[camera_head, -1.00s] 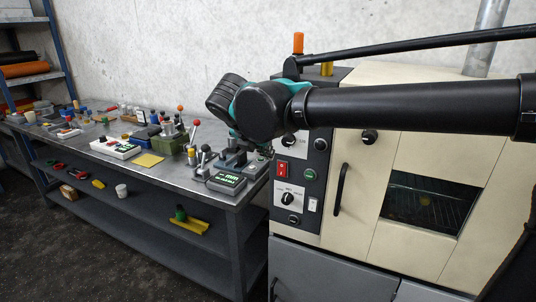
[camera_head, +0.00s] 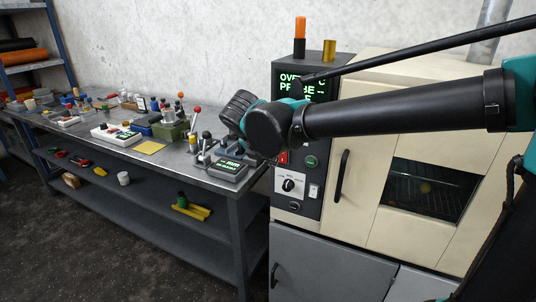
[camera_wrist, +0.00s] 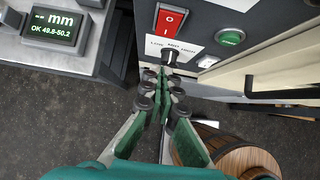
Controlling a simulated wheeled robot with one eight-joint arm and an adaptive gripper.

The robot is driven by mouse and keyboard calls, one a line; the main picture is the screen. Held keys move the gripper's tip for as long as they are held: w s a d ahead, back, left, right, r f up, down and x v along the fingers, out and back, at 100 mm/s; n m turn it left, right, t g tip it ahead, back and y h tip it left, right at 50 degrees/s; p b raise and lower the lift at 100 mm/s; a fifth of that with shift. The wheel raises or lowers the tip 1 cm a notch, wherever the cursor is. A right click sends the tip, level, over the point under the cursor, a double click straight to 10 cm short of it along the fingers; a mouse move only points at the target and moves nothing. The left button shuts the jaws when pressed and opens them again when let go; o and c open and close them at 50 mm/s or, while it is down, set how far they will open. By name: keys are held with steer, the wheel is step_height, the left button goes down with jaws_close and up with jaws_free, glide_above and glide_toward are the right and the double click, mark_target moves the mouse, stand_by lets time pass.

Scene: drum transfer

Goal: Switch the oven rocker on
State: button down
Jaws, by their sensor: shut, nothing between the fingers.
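The red rocker switch (camera_wrist: 170,22) is on the dark oven panel at the top of the wrist view. In the head view only part of the red rocker (camera_head: 283,157) shows beside my arm. A small white rocker (camera_head: 314,190) sits lower on the panel and shows partly in the wrist view (camera_wrist: 208,61). My gripper (camera_wrist: 163,80) is shut and empty, with its black-padded fingertips below the red rocker in the wrist picture, near the black selector knob (camera_wrist: 169,55). I cannot tell whether they touch the panel. In the head view my arm hides the fingertips.
A green button (camera_wrist: 231,37) is right of the red rocker. The oven door handle (camera_head: 342,176) stands out to the right. A gauge display (camera_wrist: 55,26) sits on the bench at left. A wooden barrel (camera_wrist: 243,160) is at the lower right of the wrist view.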

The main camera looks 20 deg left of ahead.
mark_target(282, 159)
steer(key=shift+w+d+f, duration=0.1)
steer(key=shift+w+f, duration=0.35)
steer(key=shift+w, duration=0.5)
steer(key=shift+w+d+f, duration=0.1)
steer(key=shift+w+f, duration=0.4)
steer(key=shift+w, duration=0.4)
steer(key=shift+w+f, duration=0.45)
steer(key=shift+w, duration=0.5)
steer(key=shift+w+f+t, duration=0.15)
steer(key=shift+w+t, duration=0.1)
steer(key=shift+t, duration=0.15)
steer(key=shift+r, duration=0.85)
steer(key=v, duration=1.2)
